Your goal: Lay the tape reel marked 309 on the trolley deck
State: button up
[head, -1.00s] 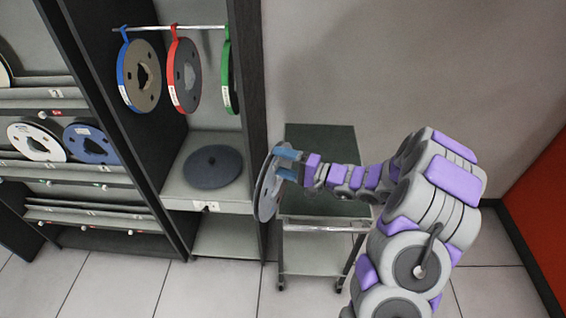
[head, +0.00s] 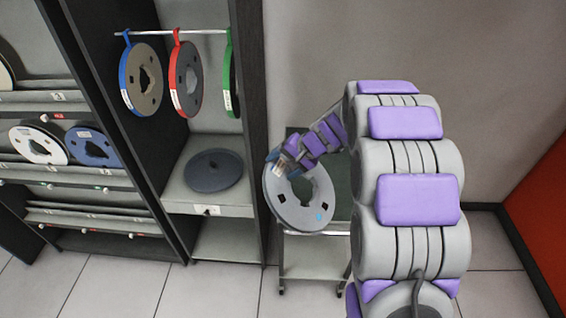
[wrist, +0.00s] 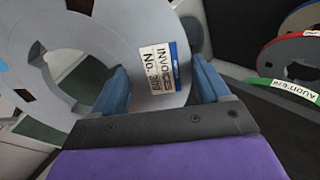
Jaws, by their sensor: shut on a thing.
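A grey tape reel (head: 287,208) hangs from my gripper (head: 277,166), its flat face turned towards the head camera. In the wrist view the reel (wrist: 105,40) sits between the two blue fingers of my gripper (wrist: 162,88). Its white and blue label (wrist: 158,68) reads "INVOICES" and a number that looks like 309. The trolley deck (head: 341,188) is dark green and lies behind the reel and my arm, which hide much of it. The reel is tilted steeply and appears held above the deck's near left part; I cannot tell any contact.
A dark-framed rack stands left of the trolley. Blue-edged (head: 141,80), red-edged (head: 186,78) and green-edged (head: 230,80) reels hang from its rail. A dark disc (head: 213,170) lies on the rack's shelf (head: 185,198). More reels stand on shelves far left. Floor in front is clear.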

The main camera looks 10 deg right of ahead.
jog(key=shift+f+g+h, duration=0.2)
jog(key=shift+g+h, duration=0.2)
jog(key=shift+h, duration=0.1)
jog(key=shift+f+h, duration=0.15)
jog(key=shift+h, duration=0.15)
jog(key=shift+f+g, duration=0.1)
jog(key=shift+g, duration=0.2)
